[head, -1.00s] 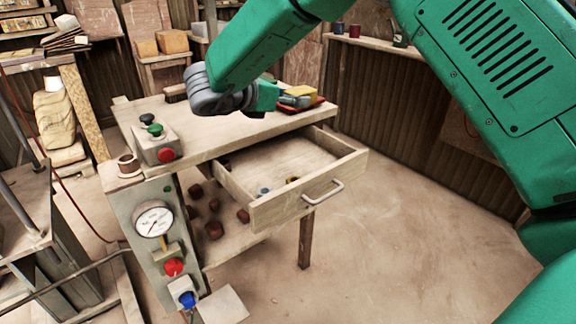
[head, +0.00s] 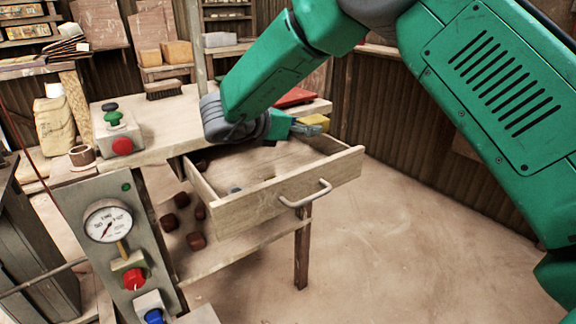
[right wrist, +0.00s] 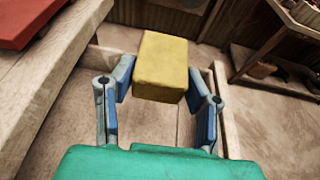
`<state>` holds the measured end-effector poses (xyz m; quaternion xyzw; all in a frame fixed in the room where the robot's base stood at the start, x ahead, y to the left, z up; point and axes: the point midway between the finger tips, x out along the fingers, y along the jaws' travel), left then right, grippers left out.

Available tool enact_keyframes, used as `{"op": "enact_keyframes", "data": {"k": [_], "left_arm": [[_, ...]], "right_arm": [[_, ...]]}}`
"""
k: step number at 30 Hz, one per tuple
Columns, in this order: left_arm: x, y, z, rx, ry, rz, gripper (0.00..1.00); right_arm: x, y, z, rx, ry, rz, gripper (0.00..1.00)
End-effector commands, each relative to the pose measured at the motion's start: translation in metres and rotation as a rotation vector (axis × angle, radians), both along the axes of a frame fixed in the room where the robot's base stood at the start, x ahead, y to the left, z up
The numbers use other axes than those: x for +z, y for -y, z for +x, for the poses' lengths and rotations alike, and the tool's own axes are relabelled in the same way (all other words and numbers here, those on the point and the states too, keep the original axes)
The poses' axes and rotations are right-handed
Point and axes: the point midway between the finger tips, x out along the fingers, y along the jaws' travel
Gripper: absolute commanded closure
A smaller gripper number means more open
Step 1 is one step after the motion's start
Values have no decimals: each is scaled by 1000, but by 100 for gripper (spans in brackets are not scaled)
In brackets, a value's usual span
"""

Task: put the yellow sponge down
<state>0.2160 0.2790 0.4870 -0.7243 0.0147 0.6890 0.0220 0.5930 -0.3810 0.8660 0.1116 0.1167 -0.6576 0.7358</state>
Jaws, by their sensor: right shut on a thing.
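The yellow sponge (right wrist: 161,66) is a block between the blue fingertips of my right gripper (right wrist: 163,82) in the right wrist view. The gripper is shut on it, one finger on each side. In the head view the sponge (head: 316,120) shows small at the tip of my right gripper (head: 308,127), above the far right part of the open drawer (head: 270,204). The sponge appears held above the drawer, but its exact height is hard to tell. My left gripper is not in view.
The drawer is pulled out from the wooden bench (head: 176,134). A red tray (head: 294,97) lies on the bench behind my right gripper. A box with a red button (head: 121,146) and a brush (head: 163,89) are on the bench top. A gauge panel (head: 108,221) stands at left.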

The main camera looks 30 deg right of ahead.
Motion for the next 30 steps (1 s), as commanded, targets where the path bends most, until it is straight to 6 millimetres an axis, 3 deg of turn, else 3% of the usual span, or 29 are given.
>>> {"op": "enact_keyframes", "data": {"k": [3, 8, 15, 22, 23, 24, 30], "left_arm": [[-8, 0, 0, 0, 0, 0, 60], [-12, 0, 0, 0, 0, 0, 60], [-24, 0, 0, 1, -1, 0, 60], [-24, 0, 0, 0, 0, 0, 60], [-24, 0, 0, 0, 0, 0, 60], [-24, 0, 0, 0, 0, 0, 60], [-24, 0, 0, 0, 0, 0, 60]], "right_arm": [[-22, -4, 0, 3, -2, -5, 100], [-34, -8, 0, 3, 1, -10, 100], [-75, -4, 0, 2, -1, -5, 100], [-78, -1, 0, 2, 2, -2, 100], [-78, -2, 0, 2, 1, -2, 55], [-78, -3, 0, 2, 1, -3, 40], [-77, -5, 0, 2, 1, -6, 37]]}}
